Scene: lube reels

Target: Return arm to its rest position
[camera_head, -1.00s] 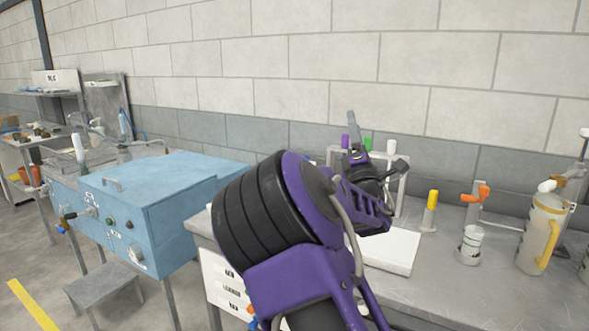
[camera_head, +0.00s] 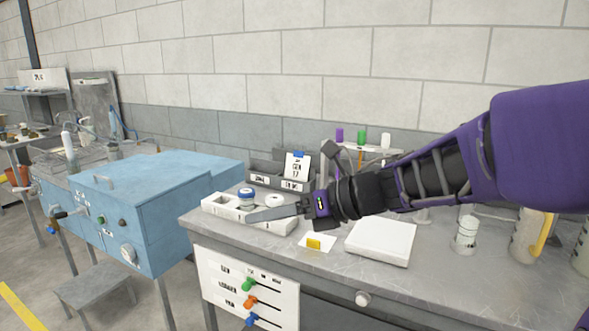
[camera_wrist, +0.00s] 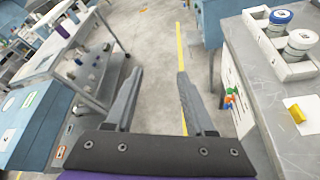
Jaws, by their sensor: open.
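My arm reaches in from the right in the head view, stretched level across the grey metal bench. My gripper (camera_head: 275,213) is over the bench's left part, in front of the white tray (camera_head: 225,207) in the picture. In the wrist view my gripper (camera_wrist: 157,75) has its two fingers wide apart, with nothing between them. The wrist camera looks past the bench's edge toward the floor. Part of the tray is hidden behind the fingers in the head view.
The white tray holds a blue-lidded jar (camera_head: 246,197). A yellow block (camera_head: 314,243) on a white card and a white plate (camera_head: 380,241) lie near my wrist. A blue cabinet (camera_head: 140,205) stands left of the bench. Grey bins (camera_head: 265,175) stand behind the tray.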

